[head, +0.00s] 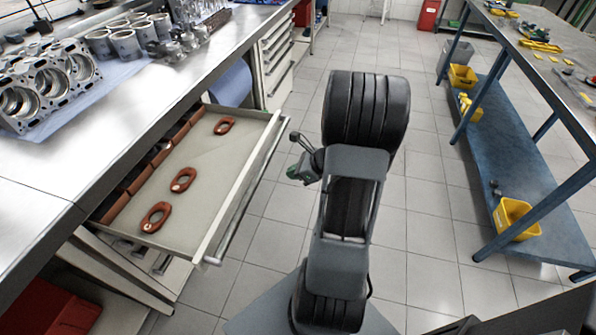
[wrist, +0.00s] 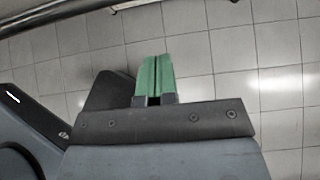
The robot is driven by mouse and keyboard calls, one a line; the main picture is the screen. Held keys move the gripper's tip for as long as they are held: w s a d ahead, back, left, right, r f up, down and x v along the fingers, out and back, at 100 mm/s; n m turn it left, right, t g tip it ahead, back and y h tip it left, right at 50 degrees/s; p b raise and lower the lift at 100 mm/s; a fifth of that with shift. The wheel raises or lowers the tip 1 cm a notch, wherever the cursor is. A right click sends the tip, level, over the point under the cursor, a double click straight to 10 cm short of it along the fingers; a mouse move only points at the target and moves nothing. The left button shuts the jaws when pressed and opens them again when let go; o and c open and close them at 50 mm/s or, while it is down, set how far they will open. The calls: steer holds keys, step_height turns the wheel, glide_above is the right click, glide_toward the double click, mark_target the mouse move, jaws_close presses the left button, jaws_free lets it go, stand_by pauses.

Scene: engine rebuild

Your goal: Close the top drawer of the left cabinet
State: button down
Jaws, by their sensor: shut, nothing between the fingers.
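The top drawer (head: 208,160) of the left cabinet is pulled far out from under the steel worktop. Its pale front panel (head: 240,190) carries a long metal bar handle (head: 248,192). Several reddish-brown oval rings lie inside, including one ring (head: 182,179) in the middle. My gripper (head: 297,170) is just right of the drawer front, apart from the handle. Its green fingers (wrist: 153,77) are pressed together with nothing between them. In the wrist view, a bar and dark edge (wrist: 60,12), probably the drawer's, cross the top left, with floor between them and the fingers.
The worktop (head: 110,125) holds an engine block (head: 45,85) and several cylinder parts. A blue-shelved bench (head: 480,130) with yellow bins (head: 515,218) stands right. Tiled floor (head: 430,230) between is clear. Lower drawers (head: 135,262) sit under the open one.

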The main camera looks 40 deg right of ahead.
steer(key=w+a+f, duration=0.2)
steer(key=w+a, duration=0.2)
steer(key=w, duration=0.2)
steer(key=shift+a+f, duration=0.2)
steer(key=shift+a, duration=0.1)
steer(key=shift+w, duration=0.15)
